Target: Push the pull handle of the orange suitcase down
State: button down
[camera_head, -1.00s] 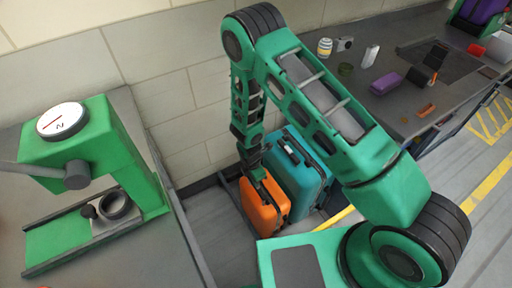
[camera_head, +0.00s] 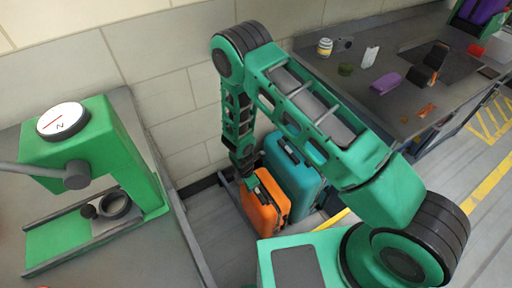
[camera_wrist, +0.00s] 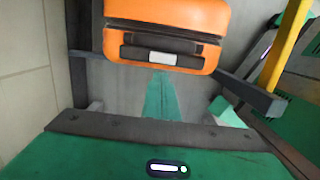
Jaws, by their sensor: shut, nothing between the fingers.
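I cannot tell whether this is the pull handle, and no raised pull handle stands out. My gripper (camera_head: 247,182) is shut and empty, pointing down at the suitcase's upper left edge in the head view. Whether it touches the suitcase is unclear.
The teal suitcase (camera_head: 296,177) stands close behind and to the right. A wall rises behind. A bench with a green device (camera_head: 95,155) is at the left. A grey table (camera_head: 400,100) with small objects is at the right. A yellow bar (camera_wrist: 285,45) shows in the wrist view.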

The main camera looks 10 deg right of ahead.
notch_tip(320, 180, up, 11)
jog(key=shift+s+a+f, duration=0.15)
jog(key=shift+a, duration=0.3)
dwell(0.3)
dwell(0.4)
jog(key=d+r+m, duration=1.3)
jog(key=d+r, duration=1)
jog(key=r, duration=0.4)
jog(key=s+d+r+m, duration=0.8)
jog(key=s+d+r, duration=0.2)
jog(key=s+d+r+m, duration=0.1)
jog(key=s+r+m, duration=0.1)
jog(key=s+m, duration=0.2)
jog(key=s+d+r+m+y, duration=0.1)
jog(key=s+m, duration=0.3)
jog(key=s, duration=0.7)
jog(key=shift+s+d+r, duration=0.25)
jog(key=shift+d+r, duration=0.4)
jog(key=shift+r, duration=0.15)
